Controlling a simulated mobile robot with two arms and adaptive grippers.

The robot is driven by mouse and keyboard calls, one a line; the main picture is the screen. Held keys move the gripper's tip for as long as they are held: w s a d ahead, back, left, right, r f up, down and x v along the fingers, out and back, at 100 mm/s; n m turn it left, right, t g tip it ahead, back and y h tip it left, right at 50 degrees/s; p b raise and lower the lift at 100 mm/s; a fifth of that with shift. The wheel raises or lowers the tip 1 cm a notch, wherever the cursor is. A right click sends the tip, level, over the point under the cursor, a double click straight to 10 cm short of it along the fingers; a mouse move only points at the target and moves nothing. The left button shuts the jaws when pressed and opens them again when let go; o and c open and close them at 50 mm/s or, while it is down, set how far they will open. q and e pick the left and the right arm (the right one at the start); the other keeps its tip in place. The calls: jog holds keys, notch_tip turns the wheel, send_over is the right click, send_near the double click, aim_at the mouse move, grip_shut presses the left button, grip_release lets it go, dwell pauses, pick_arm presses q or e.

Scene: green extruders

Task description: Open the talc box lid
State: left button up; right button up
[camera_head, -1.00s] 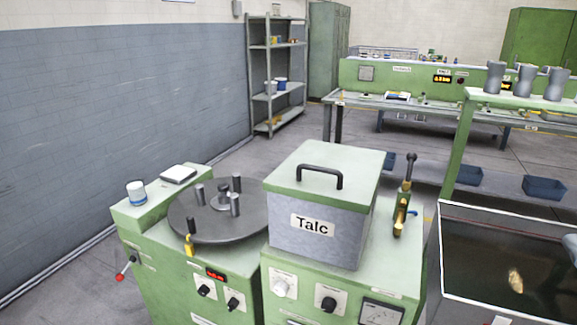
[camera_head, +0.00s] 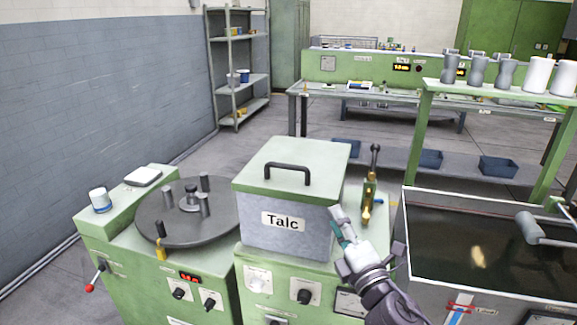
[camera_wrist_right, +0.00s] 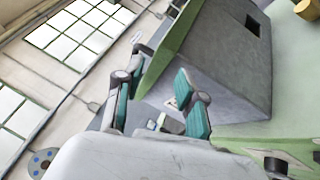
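The talc box (camera_head: 315,228) stands on a green machine, with a grey body and a "Talc" label on the front. Its pale green lid (camera_head: 250,165) is shut and has a black handle (camera_head: 288,168) on top. My right gripper (camera_head: 341,222) is beside the box's right front corner, below the lid, apparently empty. In the right wrist view, my right gripper (camera_wrist_right: 155,92) has its teal-padded fingers apart. The grey box body (camera_wrist_right: 225,65) and green lid edge (camera_wrist_right: 168,42) appear tilted just beyond them. Whether a finger touches the box is unclear. My left gripper is out of view.
A brass valve with a black lever (camera_head: 370,190) stands close to the box's right. A dark round turntable (camera_head: 165,222) with pegs is on its left. A liquid-filled tank (camera_head: 480,250) lies at right. The space above the lid is clear.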

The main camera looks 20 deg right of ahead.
jog(key=w+a+r+n+t+y, duration=0.1)
jog(key=a+r+n+y, duration=0.2)
jog(key=r+n+y, duration=0.65)
jog(key=n+g, duration=0.9)
jog(key=n, duration=1.6)
send_near(294, 167)
jog(key=shift+m, duration=0.25)
jog(key=p+x, duration=0.5)
jog(key=x, duration=0.5)
jog(key=shift+w+a, duration=0.15)
jog(key=shift+w, duration=0.1)
jog(key=shift+w+a+f, duration=0.2)
jog(key=shift+w+a, duration=0.1)
jog(key=shift+w, duration=0.1)
grip_shut()
